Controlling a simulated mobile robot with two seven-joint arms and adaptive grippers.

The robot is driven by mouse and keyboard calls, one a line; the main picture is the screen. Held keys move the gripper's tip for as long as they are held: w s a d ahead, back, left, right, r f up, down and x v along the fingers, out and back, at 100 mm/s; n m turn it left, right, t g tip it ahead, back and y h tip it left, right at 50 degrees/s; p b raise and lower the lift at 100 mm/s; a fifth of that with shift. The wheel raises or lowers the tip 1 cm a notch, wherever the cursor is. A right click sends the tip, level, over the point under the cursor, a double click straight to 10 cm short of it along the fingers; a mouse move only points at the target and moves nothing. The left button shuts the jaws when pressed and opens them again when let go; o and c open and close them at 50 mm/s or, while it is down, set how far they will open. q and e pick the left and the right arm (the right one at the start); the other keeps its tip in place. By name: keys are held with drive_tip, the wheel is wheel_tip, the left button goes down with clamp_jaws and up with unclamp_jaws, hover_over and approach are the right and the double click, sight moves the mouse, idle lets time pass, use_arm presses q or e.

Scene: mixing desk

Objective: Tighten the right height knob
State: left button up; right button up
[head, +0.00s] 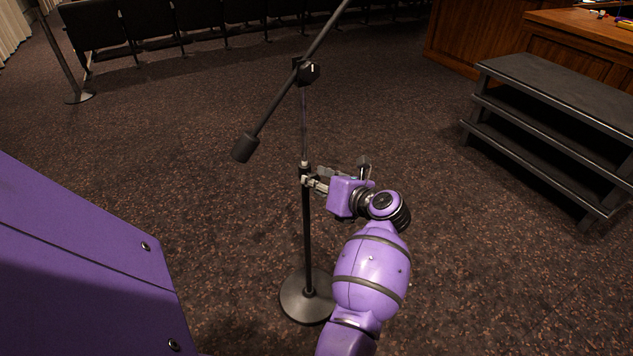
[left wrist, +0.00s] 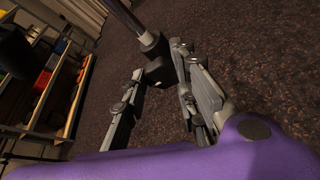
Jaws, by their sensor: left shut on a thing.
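A black microphone stand (head: 307,235) stands upright on a round base (head: 300,296), with a tilted boom (head: 285,90) on top. Its height knob (left wrist: 158,71) is a small dark piece at the collar (left wrist: 152,44) partway up the pole. My left gripper (head: 308,180) reaches the collar from the right in the head view. In the left wrist view its fingers (left wrist: 160,73) lie on either side of the knob and are shut on it. In the head view the fingers mostly hide the knob. My right gripper is in neither view.
The boom's counterweight (head: 244,147) hangs left of the pole, above my gripper. Black steps (head: 545,100) and a wooden desk (head: 575,40) stand at the right. Chairs (head: 150,25) line the back. The carpet (head: 215,190) around the stand is clear.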

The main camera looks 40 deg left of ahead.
use_arm(q)
drive_tip(key=m+g+y+b, duration=0.1)
drive_tip(key=m, duration=0.3)
drive_tip(key=m+g+y+b, duration=0.1)
drive_tip(key=m+y, duration=0.1)
drive_tip(key=m, duration=0.2)
drive_tip(key=w+m+g+y, duration=0.1)
drive_tip(key=m+y, duration=0.1)
drive_tip(key=m, duration=0.1)
drive_tip(key=shift+f+m+b, duration=0.15)
drive_tip(key=shift+m+b, duration=0.25)
drive_tip(key=shift+d+m+y, duration=0.1)
drive_tip(key=shift+m+y, duration=0.5)
drive_tip(key=shift+m, duration=0.6)
clamp_jaws()
drive_tip(key=shift+m, duration=0.4)
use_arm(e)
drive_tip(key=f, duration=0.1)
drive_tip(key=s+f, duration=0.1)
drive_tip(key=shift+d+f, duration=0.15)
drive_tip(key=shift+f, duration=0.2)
use_arm(q)
drive_tip(key=shift+w, duration=0.1)
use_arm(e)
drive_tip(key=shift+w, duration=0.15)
